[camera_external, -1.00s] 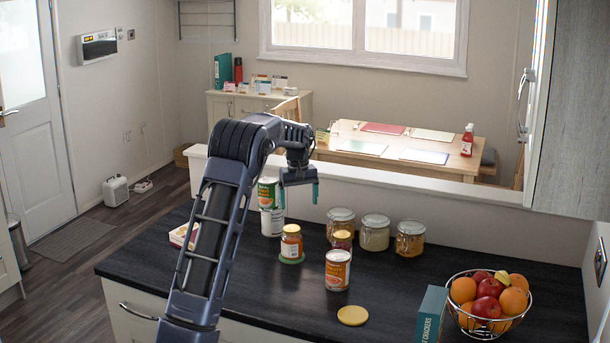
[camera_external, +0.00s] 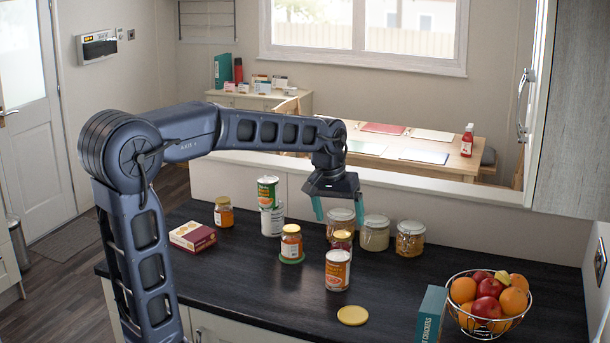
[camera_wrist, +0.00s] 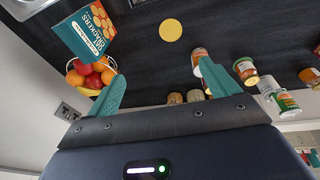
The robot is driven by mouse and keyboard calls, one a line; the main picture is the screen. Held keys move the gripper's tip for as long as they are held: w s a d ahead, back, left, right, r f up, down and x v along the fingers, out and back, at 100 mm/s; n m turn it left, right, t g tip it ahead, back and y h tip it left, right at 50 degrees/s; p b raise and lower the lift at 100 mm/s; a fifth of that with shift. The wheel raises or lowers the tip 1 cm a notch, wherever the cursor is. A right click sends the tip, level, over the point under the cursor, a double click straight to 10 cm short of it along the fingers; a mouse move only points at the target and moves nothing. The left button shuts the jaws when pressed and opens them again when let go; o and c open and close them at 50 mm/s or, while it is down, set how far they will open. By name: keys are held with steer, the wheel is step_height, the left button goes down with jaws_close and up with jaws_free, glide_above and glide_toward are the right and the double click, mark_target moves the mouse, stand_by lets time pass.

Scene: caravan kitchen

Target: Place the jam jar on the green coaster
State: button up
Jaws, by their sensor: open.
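I cannot read the labels to tell which is jam. My gripper (camera_external: 338,211) is open and empty, fingers down, above the counter near the yellow-lidded jar. It shows in the wrist view (camera_wrist: 165,85) with nothing between its fingers.
An orange-labelled can (camera_external: 338,271) stands in front of the yellow-lidded jar. Stacked cans (camera_external: 270,207), several glass jars (camera_external: 375,235), a yellow coaster (camera_external: 352,316), a cracker box (camera_external: 431,315), a fruit basket (camera_external: 486,324) and a red box (camera_external: 192,236) surround it.

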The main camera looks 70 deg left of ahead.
steer(key=s+d+f+m+t, duration=0.1)
steer(key=s+d+f+m, duration=0.2)
steer(key=s+d, duration=0.7)
steer(key=s+d+f+m+t, duration=0.1)
steer(key=s+d+f+m, duration=0.3)
steer(key=s+d, duration=0.7)
steer(key=shift+s+d+m, duration=0.2)
steer(key=shift+s+m, duration=0.5)
steer(key=shift+s, duration=0.05)
